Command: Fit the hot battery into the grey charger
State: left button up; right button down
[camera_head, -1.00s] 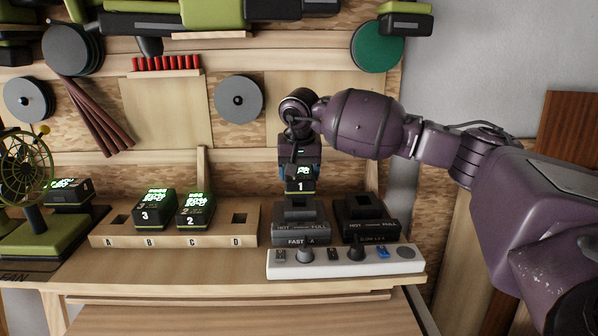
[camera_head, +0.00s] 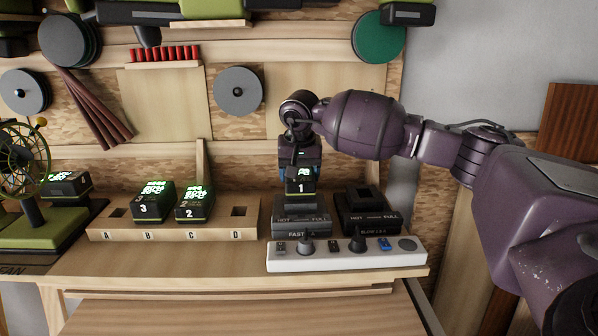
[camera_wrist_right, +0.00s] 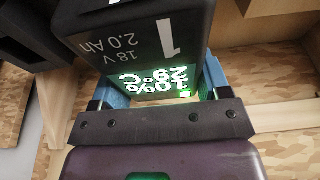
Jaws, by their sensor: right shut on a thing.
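My right gripper (camera_head: 300,172) is shut on the black battery marked 1 (camera_head: 301,187), its blue fingers on either side of it. In the right wrist view this battery (camera_wrist_right: 140,45) reads 18 V, 2.0 Ah, 10% and 29°C. It is upright, right over the grey charger (camera_head: 301,223) labelled FAST, and hides most of its socket. I cannot tell whether it is seated. Batteries 3 (camera_head: 153,203) and 2 (camera_head: 195,205) stand in the wooden rack with lit green displays, too small to read. My left gripper is out of view.
A dark charger labelled SLOW (camera_head: 367,212) stands close right of the grey one, empty. A white power strip (camera_head: 345,256) lies in front. The wooden rack (camera_head: 170,235) has free slots A and D. A fan (camera_head: 25,165) and another battery (camera_head: 66,185) are at left.

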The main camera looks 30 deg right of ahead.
jog(key=shift+f, duration=0.3)
jog(key=shift+f+b, duration=0.3)
jog(key=shift+f, duration=0.05)
grip_release()
jog(key=shift+v, duration=3.8)
jog(key=shift+f, duration=0.1)
